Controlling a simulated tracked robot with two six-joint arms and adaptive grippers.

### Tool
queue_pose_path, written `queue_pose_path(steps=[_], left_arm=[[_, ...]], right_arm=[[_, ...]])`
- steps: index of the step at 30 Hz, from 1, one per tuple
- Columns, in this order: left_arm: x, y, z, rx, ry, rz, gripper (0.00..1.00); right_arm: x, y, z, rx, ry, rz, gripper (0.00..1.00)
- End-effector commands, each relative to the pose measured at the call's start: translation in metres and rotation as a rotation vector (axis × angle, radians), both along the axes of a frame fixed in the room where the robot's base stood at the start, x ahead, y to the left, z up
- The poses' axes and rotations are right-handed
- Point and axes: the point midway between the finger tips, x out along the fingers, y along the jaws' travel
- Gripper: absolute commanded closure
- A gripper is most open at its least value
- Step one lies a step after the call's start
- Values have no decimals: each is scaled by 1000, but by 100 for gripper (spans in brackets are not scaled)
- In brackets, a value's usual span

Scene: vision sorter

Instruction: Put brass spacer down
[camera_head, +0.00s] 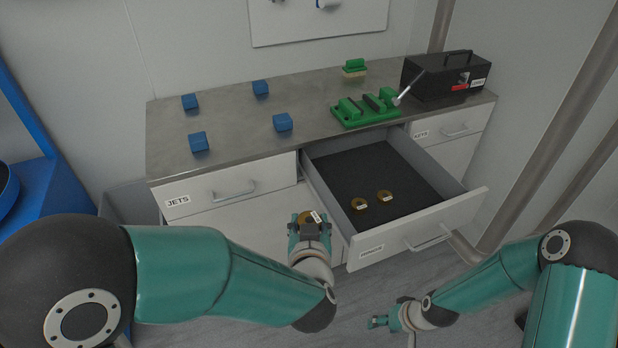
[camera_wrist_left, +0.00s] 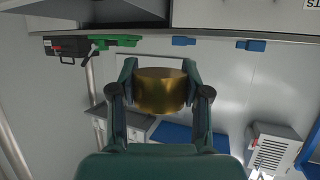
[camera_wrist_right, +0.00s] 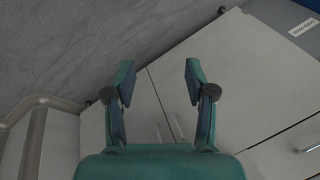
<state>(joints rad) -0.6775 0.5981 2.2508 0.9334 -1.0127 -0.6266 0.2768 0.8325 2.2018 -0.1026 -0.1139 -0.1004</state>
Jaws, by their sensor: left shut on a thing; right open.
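My left gripper (camera_head: 309,232) is shut on a brass spacer (camera_head: 305,217). In the left wrist view the brass spacer (camera_wrist_left: 160,91) sits between the two fingers. The gripper holds it in front of the cabinet, just left of the open drawer (camera_head: 340,222). Two other brass rings with white labels lie on the drawer's dark floor: one ring (camera_head: 359,203) at the left and another ring (camera_head: 384,195) to its right. My right gripper (camera_head: 378,322) is low in front of the cabinet, open and empty; its parted fingers show in the right wrist view (camera_wrist_right: 158,85).
Several blue blocks (camera_head: 282,122) stand on the metal worktop (camera_head: 235,125). A green fixture (camera_head: 366,108), a green-topped brush-like block (camera_head: 354,68) and a black toolbox (camera_head: 445,76) stand at the right. A closed drawer labelled JETS (camera_head: 240,205) is left of the open one. The open drawer's dark floor has free room.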

Motion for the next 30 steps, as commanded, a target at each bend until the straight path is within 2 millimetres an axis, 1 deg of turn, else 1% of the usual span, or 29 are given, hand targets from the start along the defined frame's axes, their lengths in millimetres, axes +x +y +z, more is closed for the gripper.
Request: queue_pose_path(steps=[1, 2, 3, 5, 6, 8, 9, 11, 12, 14, 15, 17, 18, 20, 21, 23, 24, 26, 27, 29, 30], left_arm=[[0, 0, 1, -1, -3, 0, 100], [0, 0, 1, -1, -3, 0, 100], [0, 0, 1, -1, -3, 0, 100], [0, 0, 1, -1, -3, 0, 100], [0, 0, 1, -1, -3, 0, 100], [1, 0, 2, -1, -4, -1, 100], [1, 0, 2, -1, -4, -1, 100], [1, 0, 2, -1, -4, -1, 100], [1, 0, 2, -1, -4, -1, 100], [1, 0, 2, -1, -4, -1, 100], [1, 0, 2, -1, -4, -1, 100], [1, 0, 2, -1, -4, -1, 100], [1, 0, 2, -1, -4, -1, 100], [1, 0, 2, -1, -4, -1, 100], [1, 0, 2, -1, -4, -1, 100], [1, 0, 2, -1, -4, -1, 100], [1, 0, 2, -1, -4, -1, 100], [0, 0, 2, -1, -4, -1, 100], [1, 0, 2, -1, -4, -1, 100], [0, 0, 1, -1, -4, -1, 100], [0, 0, 1, -1, -4, -1, 100]], right_arm=[[26, -23, 10, -25, -42, -2, 45], [38, -35, 15, -39, -61, 2, 45], [53, -52, 23, -60, -83, 8, 45], [74, -78, 37, -93, -117, 15, 45], [86, -96, 47, -116, -135, 18, 45], [103, -123, 63, -154, -162, 25, 45], [113, -142, 74, -181, -180, 26, 45], [125, -171, 92, -224, -201, 29, 45], [131, -190, 105, -252, -213, 31, 45], [139, -219, 125, -297, -230, 31, 45], [143, -238, 139, -327, -238, 30, 45], [146, -265, 161, -370, -248, 26, 45], [148, -283, 175, -399, -252, 22, 45], [149, -306, 198, -438, -257, 13, 45], [149, -321, 213, -464, -259, 5, 45], [149, -339, 237, -494, -259, -14, 45], [149, -349, 254, -511, -257, -32, 45], [152, -357, 282, -521, -254, -76, 45], [158, -351, 302, -507, -248, -119, 45], [169, -326, 317, -455, -228, -192, 45], [177, -307, 323, -418, -214, -234, 45]])
